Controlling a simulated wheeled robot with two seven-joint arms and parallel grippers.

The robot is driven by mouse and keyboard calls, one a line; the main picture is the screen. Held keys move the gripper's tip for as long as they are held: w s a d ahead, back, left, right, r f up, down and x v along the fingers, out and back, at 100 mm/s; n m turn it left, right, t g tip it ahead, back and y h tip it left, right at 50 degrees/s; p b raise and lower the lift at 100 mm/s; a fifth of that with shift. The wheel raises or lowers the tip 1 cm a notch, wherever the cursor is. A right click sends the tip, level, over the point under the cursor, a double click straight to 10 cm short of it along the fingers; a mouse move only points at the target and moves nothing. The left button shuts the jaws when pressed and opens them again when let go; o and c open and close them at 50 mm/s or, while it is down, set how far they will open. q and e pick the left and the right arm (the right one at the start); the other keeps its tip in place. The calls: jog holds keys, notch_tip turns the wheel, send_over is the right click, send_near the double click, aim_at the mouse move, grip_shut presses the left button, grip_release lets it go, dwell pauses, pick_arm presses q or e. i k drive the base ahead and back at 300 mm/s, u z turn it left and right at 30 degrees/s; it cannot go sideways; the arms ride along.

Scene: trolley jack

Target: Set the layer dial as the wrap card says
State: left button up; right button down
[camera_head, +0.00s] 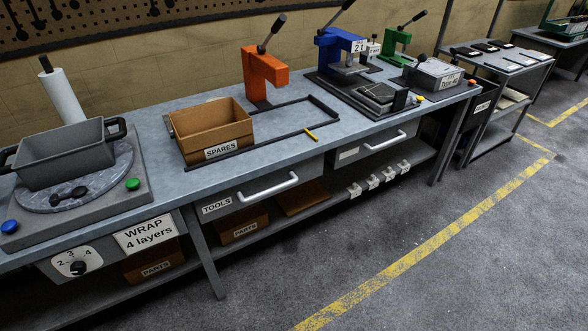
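The layer dial (70,262) is on the front panel under the bench at the lower left. It has a white face marked 2, 3 and 4 and a dark knob (79,268). The knob is too small to tell which number it points at. The wrap card (146,235), just right of the dial, reads "WRAP 4 layers". Neither of my grippers is in view.
Above the dial, a grey bin (62,160) stands on a round turntable (118,180), with a blue button (10,227) and a green button (132,184) nearby. A bench leg (205,260) stands right of the card. The floor in front (330,260) is clear.

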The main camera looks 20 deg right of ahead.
aim_at(78, 267)
jog(key=z, duration=0.15)
jog(key=i, duration=0.5)
jog(key=u, duration=1.6)
jog(key=i, duration=0.25)
jog(key=z, duration=0.05)
jog(key=k, duration=0.45)
jog(key=z, duration=0.95)
jog(key=i, duration=0.3)
jog(key=u, duration=0.95)
